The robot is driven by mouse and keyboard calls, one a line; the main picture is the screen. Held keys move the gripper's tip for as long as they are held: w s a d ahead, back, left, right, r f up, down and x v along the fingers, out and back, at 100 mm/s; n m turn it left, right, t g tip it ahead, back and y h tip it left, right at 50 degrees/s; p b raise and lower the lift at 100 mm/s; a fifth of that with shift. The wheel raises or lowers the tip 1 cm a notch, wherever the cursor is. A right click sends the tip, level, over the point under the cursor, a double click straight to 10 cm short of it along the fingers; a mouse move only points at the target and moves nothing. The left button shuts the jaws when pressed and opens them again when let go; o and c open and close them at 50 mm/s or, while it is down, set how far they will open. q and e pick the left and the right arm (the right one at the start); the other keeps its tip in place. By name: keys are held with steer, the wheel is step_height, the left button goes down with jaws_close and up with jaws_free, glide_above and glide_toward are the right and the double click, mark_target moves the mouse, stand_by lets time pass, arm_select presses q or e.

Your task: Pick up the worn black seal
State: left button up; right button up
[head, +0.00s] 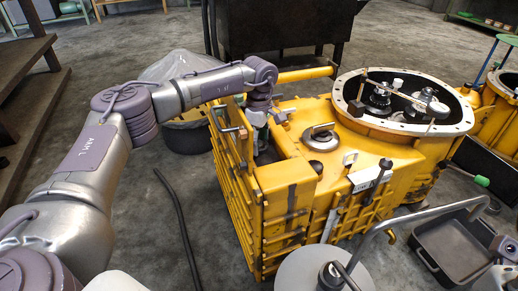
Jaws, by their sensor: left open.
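My left arm reaches in from the left, and its wrist bends down over the near left part of the yellow transmission housing (385,153). My left gripper (262,142) points down beside the top of the yellow ribbed wall (232,180). Its jaws are open, but the fingertips are small and partly hidden. I cannot pick out the worn black seal; it may be hidden by the gripper or the wall. A round metal cap with a handle (322,138) sits on the housing, right of the gripper.
The housing's round opening (346,108) holds shafts and gears under a crossbar. A dark tray (455,250) lies at the lower right, near a bent grey tube (400,217). A grey round disc (300,272) stands in front. A black hose (178,215) lies on the floor.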

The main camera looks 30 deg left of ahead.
arm_select(q)
steer(key=shift+c, duration=0.3)
steer(key=c, duration=0.6)
